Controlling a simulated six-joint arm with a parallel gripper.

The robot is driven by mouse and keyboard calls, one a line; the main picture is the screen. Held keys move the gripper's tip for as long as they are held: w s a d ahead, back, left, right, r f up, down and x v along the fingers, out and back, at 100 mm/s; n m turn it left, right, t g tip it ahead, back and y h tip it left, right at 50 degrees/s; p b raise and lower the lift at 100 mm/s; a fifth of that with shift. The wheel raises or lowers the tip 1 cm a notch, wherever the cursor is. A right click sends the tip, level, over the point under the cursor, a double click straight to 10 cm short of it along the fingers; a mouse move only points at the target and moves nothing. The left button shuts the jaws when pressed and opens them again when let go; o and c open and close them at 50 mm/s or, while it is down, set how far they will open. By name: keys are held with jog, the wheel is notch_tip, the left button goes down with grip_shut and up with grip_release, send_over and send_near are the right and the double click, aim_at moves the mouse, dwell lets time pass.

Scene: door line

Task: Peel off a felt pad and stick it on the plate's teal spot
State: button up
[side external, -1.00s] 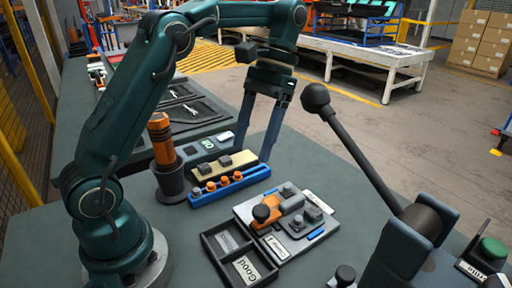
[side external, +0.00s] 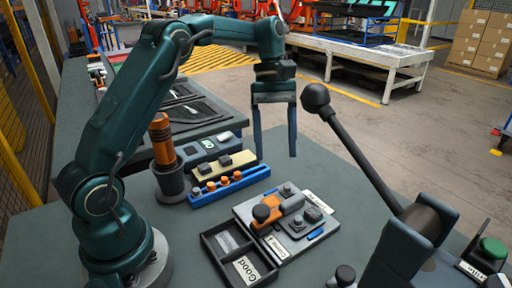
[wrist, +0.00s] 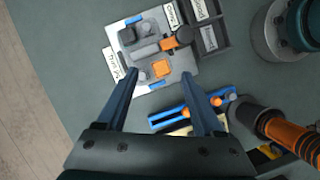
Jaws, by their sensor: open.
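My gripper (side external: 275,155) is open and empty, held in the air right of the cream strip (side external: 237,160). Two small dark pads (side external: 224,161) sit on that strip; they may be the felt pads. In the wrist view my gripper (wrist: 158,77) has its fingers spread, with a pale plate (wrist: 112,36) beyond them. The plate (side external: 243,213) lies on the table and carries a grey and orange fixture with a dark knob. I cannot make out a teal spot.
A blue rack (side external: 205,198) with orange and grey pegs lies in front of the strip. An orange-handled tool (side external: 162,140) stands in a dark holder. A black two-part tray (side external: 210,243) adjoins the plate. A long lever (side external: 352,148) with a ball knob rises at right.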

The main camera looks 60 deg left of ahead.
jog(key=a+f+n+t+y, duration=0.1)
jog(key=a+n+t, duration=0.1)
jog(key=a+n, duration=0.3)
jog(key=w+a+f+n+t+y, duration=0.1)
jog(key=a+n, duration=0.4)
jog(key=n, duration=0.5)
jog(key=w+a+f+n+t+y, duration=0.1)
jog(key=a+f+n+t, duration=0.1)
jog(key=a+n, duration=0.3)
jog(key=shift+w+a+n+t+y, duration=0.1)
jog(key=shift+n+t+y, duration=0.2)
jog(key=shift+n, duration=0.35)
jog(key=shift+w+a+n+t+y, duration=0.1)
jog(key=shift+n+t, duration=0.3)
jog(key=shift+n, duration=0.25)
jog(key=shift+s+a, duration=0.35)
jog(key=shift+a, duration=0.2)
